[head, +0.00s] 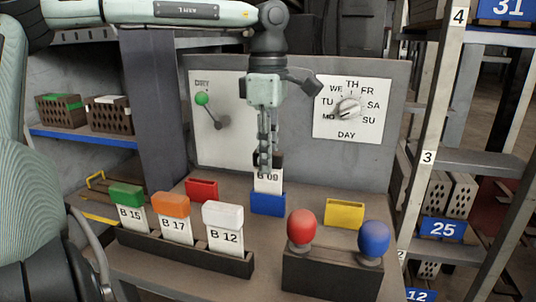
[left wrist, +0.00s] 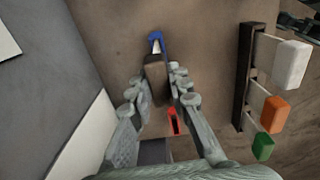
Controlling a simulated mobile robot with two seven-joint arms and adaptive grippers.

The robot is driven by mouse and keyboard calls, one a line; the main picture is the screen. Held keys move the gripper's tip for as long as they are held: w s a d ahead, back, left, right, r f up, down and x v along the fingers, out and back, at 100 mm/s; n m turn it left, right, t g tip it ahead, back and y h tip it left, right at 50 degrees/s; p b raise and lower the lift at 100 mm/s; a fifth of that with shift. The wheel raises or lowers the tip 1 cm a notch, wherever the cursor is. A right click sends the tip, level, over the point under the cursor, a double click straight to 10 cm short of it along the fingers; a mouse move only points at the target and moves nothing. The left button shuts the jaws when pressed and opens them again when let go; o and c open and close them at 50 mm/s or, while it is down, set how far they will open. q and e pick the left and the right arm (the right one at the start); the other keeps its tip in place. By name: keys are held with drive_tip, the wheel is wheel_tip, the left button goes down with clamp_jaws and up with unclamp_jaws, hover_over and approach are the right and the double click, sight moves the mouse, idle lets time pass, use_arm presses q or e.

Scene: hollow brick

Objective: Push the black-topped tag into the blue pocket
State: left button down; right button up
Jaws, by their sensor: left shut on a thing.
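The black-topped tag (head: 268,182), with a white card marked B 09, stands upright at the blue pocket (head: 268,204). Its card's lower end meets the pocket's top edge; I cannot tell how deep it sits inside. My left gripper (head: 265,162) points down and is shut on the tag's dark top, directly above the pocket. In the left wrist view the dark top (left wrist: 155,82) lies between my fingers (left wrist: 160,90), with the blue pocket (left wrist: 156,37) just beyond it.
A red pocket (head: 201,189) and a yellow pocket (head: 344,213) stand at either side. A rack (head: 190,250) holds green, orange and white-topped tags in front. A box with red (head: 301,228) and blue (head: 373,238) knobs stands front right. A dial panel (head: 352,107) is behind.

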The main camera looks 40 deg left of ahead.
use_arm(q)
drive_tip(key=shift+f, duration=0.45)
idle(0.3)
drive_tip(key=c, duration=1.3)
unclamp_jaws()
drive_tip(key=shift+c, duration=0.2)
wheel_tip(320, 180, up, 12)
